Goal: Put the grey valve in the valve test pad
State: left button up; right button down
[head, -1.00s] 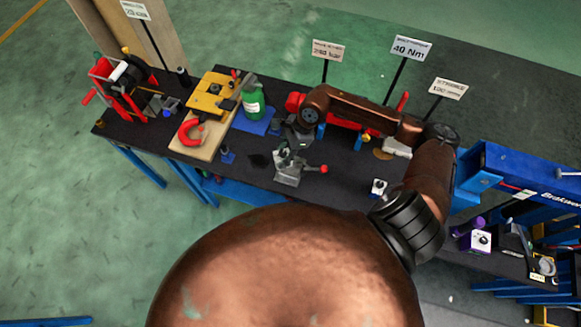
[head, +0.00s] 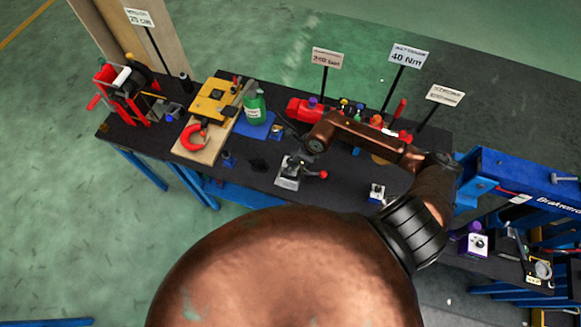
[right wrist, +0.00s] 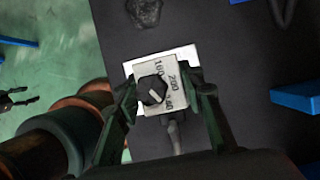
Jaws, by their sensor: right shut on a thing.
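The grey valve (right wrist: 170,72) is a small pale block with a black faceted knob and printed numbers. In the right wrist view my right gripper (right wrist: 163,88) is shut on it, with a finger on either side. A bright pale plate (right wrist: 133,66), which looks like the valve test pad, shows around and below the valve. In the head view this pad (head: 287,184) is silver with a red-knobbed lever to its right. My right gripper (head: 294,159) is over it there. I cannot tell whether the valve rests fully on the pad.
A dark lump (head: 258,164) lies left of the pad. A green bottle (head: 256,108) and a wooden board (head: 188,146) with a red clamp stand farther left. Another small knobbed block (head: 377,191) sits to the right. Red racks and sign posts stand behind.

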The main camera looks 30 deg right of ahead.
jog(key=shift+f, duration=1.75)
jog(key=shift+f, duration=0.1)
jog(key=c, duration=1.3)
grip_release()
jog(key=v, duration=1.2)
jog(key=shift+b, duration=0.3)
jog(key=shift+a, duration=0.1)
